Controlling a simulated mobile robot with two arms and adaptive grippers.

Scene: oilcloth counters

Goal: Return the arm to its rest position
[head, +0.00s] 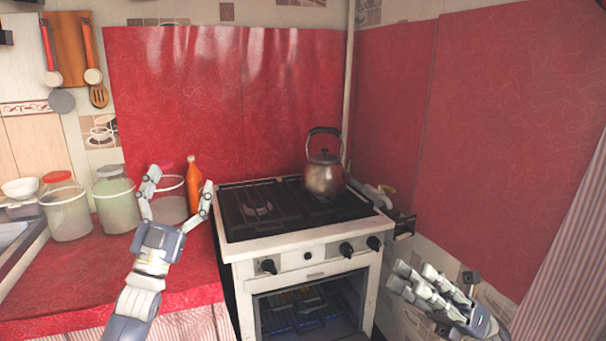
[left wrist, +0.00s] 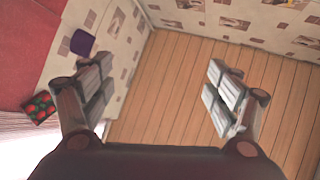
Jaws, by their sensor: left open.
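My left gripper (head: 178,184) is raised in front of the red counter in the head view, with its two fingers spread wide and pointing up. In the left wrist view the left gripper (left wrist: 156,80) also shows two fingers far apart with nothing between them. Wooden floor (left wrist: 165,95) shows beyond them. My right gripper (head: 405,278) is at the lower right, beside the stove's right side. Its fingers point left and overlap in the picture, so I cannot tell how far apart they are. I see no object in it.
A stove (head: 300,252) with a steel kettle (head: 325,178) stands in the middle. Glass jars (head: 116,205) and an orange bottle (head: 194,183) stand on the red counter (head: 75,270) behind my left gripper. A purple object (left wrist: 82,43) shows by the tiled wall in the wrist view.

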